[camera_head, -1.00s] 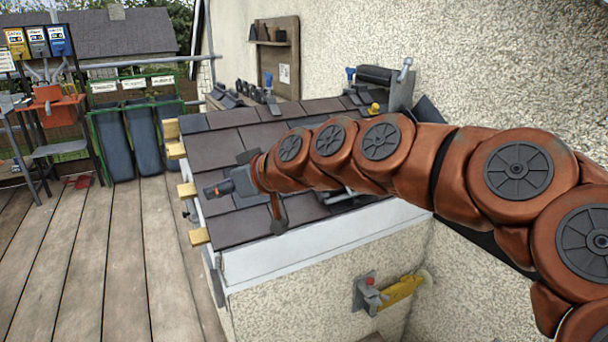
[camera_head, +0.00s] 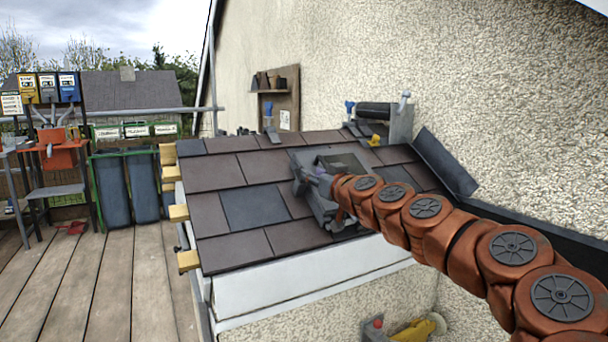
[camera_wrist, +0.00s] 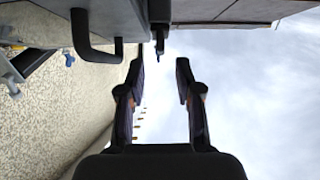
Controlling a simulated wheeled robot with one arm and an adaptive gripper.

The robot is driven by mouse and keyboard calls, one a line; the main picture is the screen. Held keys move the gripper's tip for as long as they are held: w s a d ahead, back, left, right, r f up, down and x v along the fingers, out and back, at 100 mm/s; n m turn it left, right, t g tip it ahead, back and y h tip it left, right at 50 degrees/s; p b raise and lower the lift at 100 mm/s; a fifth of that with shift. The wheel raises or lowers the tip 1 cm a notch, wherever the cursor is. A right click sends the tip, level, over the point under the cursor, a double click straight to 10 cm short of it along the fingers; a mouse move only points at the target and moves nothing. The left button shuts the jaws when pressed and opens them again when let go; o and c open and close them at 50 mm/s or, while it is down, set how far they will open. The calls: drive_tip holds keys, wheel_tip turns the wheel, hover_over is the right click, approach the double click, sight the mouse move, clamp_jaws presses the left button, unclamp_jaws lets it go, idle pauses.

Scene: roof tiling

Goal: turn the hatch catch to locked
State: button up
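The grey roof hatch (camera_head: 322,157) is set among the slate tiles in the head view, partly hidden by my gripper (camera_head: 312,180) and arm. In the wrist view the grey hatch edge (camera_wrist: 112,20) shows at the top, with a black bent handle (camera_wrist: 92,50) on it. A small dark piece, apparently the catch (camera_wrist: 159,38), hangs at the hatch edge beside the tiles. My gripper (camera_wrist: 162,70) is open and empty. Its fingertips stand just short of the dark piece, roughly in line with the gap. Which way the catch is turned I cannot tell.
Slate tiles (camera_head: 216,172) cover the roof around the hatch. A rough rendered wall (camera_head: 440,70) rises behind and to the right. A yellow item (camera_head: 375,141) and a grey unit with a dark roller (camera_head: 385,112) sit at the roof's top.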

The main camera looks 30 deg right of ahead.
drive_tip(key=shift+w+d+b, duration=0.2)
drive_tip(key=shift+w+b, duration=0.15)
drive_tip(key=shift+w, duration=2.4)
clamp_jaws()
